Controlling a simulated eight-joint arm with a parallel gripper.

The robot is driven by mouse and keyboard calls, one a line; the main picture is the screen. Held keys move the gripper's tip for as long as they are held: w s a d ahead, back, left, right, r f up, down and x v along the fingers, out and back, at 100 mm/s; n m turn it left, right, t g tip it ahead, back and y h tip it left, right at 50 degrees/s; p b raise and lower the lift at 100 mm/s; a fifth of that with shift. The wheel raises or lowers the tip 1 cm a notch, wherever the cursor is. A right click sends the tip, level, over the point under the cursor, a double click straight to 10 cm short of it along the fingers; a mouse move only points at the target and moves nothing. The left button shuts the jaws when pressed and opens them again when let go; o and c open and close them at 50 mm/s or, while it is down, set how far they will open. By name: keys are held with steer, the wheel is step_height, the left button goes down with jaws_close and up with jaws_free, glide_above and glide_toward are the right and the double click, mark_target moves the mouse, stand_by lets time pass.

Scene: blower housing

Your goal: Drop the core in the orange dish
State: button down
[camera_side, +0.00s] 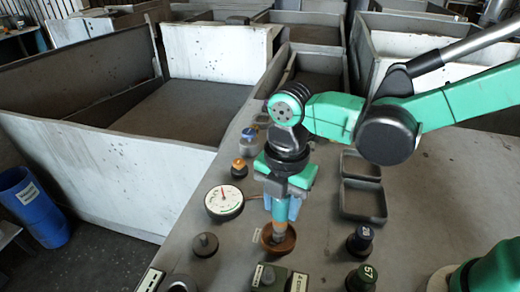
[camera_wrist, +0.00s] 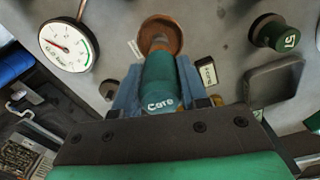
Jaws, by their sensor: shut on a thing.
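The core (camera_side: 279,211) is a teal cylinder; its "Core" lettering shows in the wrist view (camera_wrist: 160,80). My gripper (camera_side: 283,203) is shut on it, with a blue finger on each side, and points down. The orange dish (camera_side: 287,244) is a small round brown-orange bowl on the bench, directly under the core. In the wrist view the dish (camera_wrist: 173,38) shows just past the core's far end. The core's lower end overlaps the dish in both views; I cannot tell whether it touches it.
A round dial gauge (camera_side: 224,201) stands left of the dish. A dark knob (camera_side: 205,244) is nearer the front. Grey trays (camera_side: 363,201) lie behind right. A labelled box (camera_side: 280,277) sits in front.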

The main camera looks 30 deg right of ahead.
steer(key=shift+f, duration=0.85)
stand_by(0.4)
steer(key=shift+r, duration=4)
steer(key=shift+a, duration=0.1)
